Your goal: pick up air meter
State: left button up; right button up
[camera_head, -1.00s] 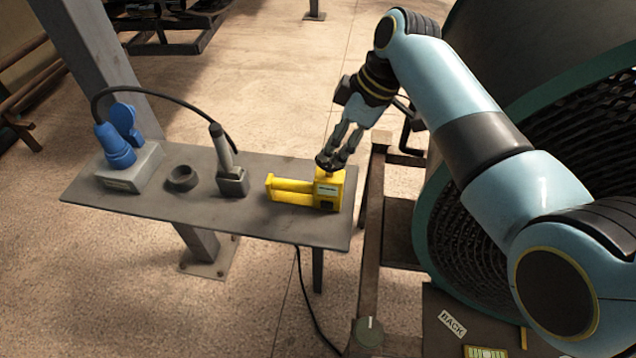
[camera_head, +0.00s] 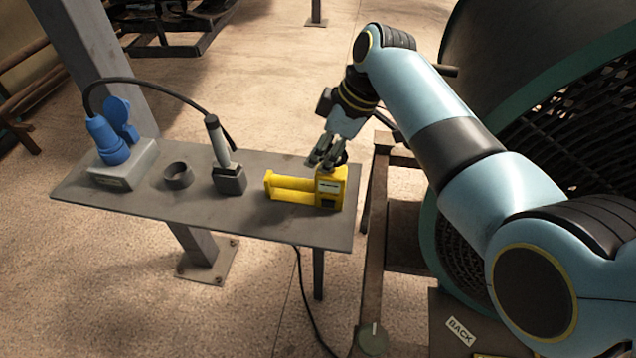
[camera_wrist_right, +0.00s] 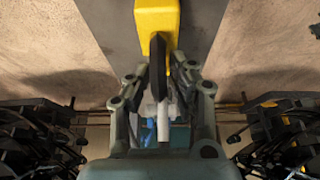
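The yellow device that fits the air meter (camera_head: 296,190) lies on the right end of the grey table, with a small dark panel at its right end. My right gripper (camera_head: 322,158) is just above that right end. In the right wrist view the yellow body (camera_wrist_right: 157,18) is at the top, beyond the fingers of the right gripper (camera_wrist_right: 162,78). The fingers are apart, with a dark piece showing between them; I cannot tell whether they touch the device. My left gripper is in neither view.
On the grey table (camera_head: 110,205) stand a black ring (camera_head: 178,175), a grey-handled tool in a dark holder (camera_head: 229,180) and a grey box (camera_head: 122,172) with blue plugs. A large dark drum with a green rim (camera_head: 432,232) stands at the right.

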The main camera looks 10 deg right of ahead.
grip_shut()
